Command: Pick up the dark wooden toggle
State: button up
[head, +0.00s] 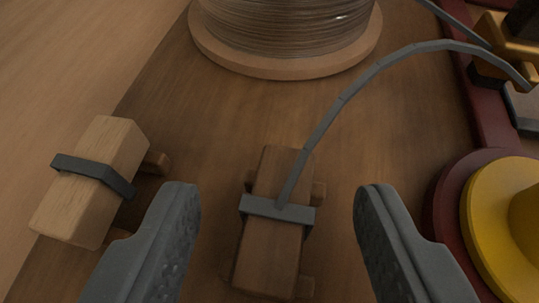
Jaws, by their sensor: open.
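The dark wooden toggle (270,245) is a brown block with a grey band across its middle, in the lower centre of the head view. Small wooden pegs show at its sides. A grey cord or tube (345,95) rises from the band and arcs up to the right. My gripper (277,200) is open, with one finger on each side of the toggle in the picture. Gaps show between both fingers and the block. I cannot tell how far above it the fingertips are.
A pale wooden toggle (92,185) with a dark band lies to the left, close to my left finger. A spool of wire (285,68) stands behind. A yellow knob (505,215) on a dark red base is at the right. Brass parts (505,45) sit at the top right.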

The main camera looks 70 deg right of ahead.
jog(key=shift+w+d+f, duration=0.1)
jog(key=shift+d+f, duration=0.1)
jog(key=shift+d, duration=0.1)
grip_shut()
